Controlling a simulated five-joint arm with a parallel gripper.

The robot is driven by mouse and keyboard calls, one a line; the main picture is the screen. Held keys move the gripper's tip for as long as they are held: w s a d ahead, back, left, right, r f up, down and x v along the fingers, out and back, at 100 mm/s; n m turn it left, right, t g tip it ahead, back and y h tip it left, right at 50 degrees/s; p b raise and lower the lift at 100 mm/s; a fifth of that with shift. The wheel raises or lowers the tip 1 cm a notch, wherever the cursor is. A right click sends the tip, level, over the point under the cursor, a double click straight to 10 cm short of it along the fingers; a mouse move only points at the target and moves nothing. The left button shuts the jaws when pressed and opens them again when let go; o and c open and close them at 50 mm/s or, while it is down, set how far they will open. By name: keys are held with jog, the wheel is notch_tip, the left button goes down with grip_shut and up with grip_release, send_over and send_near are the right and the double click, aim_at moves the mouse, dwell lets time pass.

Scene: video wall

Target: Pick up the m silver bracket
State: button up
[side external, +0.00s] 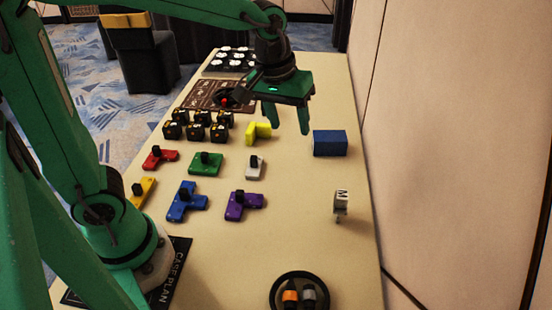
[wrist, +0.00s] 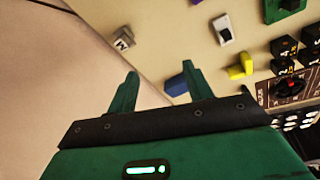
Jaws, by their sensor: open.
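The silver bracket marked M (side external: 341,204) stands on the right part of the table in the side external view, apart from other objects. In the wrist view the silver bracket (wrist: 123,41) shows at the upper left, beyond the fingertips. My gripper (side external: 288,126) is open and empty, raised above the table farther back than the bracket. In the wrist view my gripper (wrist: 160,70) has its two fingers spread, with nothing between them.
A blue block (side external: 329,143) stands near my gripper's right finger. A yellow piece (side external: 258,132), a white piece (side external: 255,168) and a purple piece (side external: 244,205) lie to the left. A round dark tray (side external: 272,298) sits at the front. The table around the bracket is clear.

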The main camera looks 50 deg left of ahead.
jog(key=w+d+f+n+g, duration=0.1)
jog(key=w+d+f+n, duration=0.1)
jog(key=w+d+f, duration=0.25)
jog(key=n+g, duration=0.2)
send_over(343, 194)
jog(key=shift+y, duration=0.3)
notch_tip(343, 194, down, 6)
jog(key=shift+w+d, duration=0.1)
jog(key=shift+f, duration=1.35)
jog(key=shift+f, duration=2.6)
grip_shut()
